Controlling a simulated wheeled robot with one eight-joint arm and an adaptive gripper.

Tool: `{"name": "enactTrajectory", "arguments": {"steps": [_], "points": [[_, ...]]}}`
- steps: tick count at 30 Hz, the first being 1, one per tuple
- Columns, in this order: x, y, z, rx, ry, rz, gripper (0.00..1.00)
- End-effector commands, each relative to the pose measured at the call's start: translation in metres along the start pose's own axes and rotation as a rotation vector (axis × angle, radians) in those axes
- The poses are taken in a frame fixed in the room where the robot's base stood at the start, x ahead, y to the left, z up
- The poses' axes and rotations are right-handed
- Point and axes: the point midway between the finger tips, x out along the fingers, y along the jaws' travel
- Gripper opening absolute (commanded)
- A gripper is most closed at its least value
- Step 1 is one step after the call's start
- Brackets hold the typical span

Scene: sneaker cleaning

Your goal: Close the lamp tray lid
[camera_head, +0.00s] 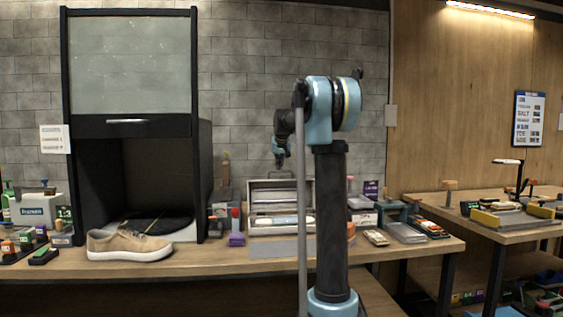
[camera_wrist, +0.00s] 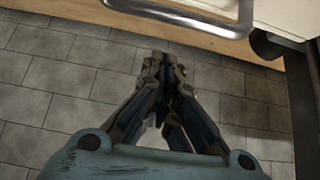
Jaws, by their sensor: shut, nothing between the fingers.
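A pale metal tray box (camera_head: 252,221) stands on the wooden bench behind my arm. Its lid (camera_head: 262,192) is raised upright at the back, and the inside with long pale items is exposed. My arm's column and a thin grey pole cover its right side. My gripper (camera_head: 281,160) appears small above the raised lid in the head view; whether it touches the lid cannot be told. In the wrist view my gripper (camera_wrist: 162,62) has its fingers together with nothing between them. A curved metal handle (camera_wrist: 185,22) lies beyond the fingertips, apart from them.
A tan sneaker (camera_head: 128,244) sits left, before a black cabinet (camera_head: 203,180) with a raised glass door. Small bottles and boxes crowd both sides of the tray. A second bench (camera_head: 440,208) stands right. A wooden edge (camera_wrist: 225,42) crosses the wrist view above grey tiles.

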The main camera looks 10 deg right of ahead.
Motion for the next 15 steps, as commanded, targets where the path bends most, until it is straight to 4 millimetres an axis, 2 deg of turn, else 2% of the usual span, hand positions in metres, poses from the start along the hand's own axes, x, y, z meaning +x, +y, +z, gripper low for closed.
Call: {"name": "enactTrajectory", "arguments": {"steps": [2, 6, 15], "points": [[0.010, 0.000, 0.001, 0.000, 0.000, 0.000, 0.00], [-0.003, 0.000, 0.013, 0.000, 0.000, 0.000, 0.00], [-0.016, 0.000, 0.029, 0.000, 0.000, 0.000, 0.00]]}}
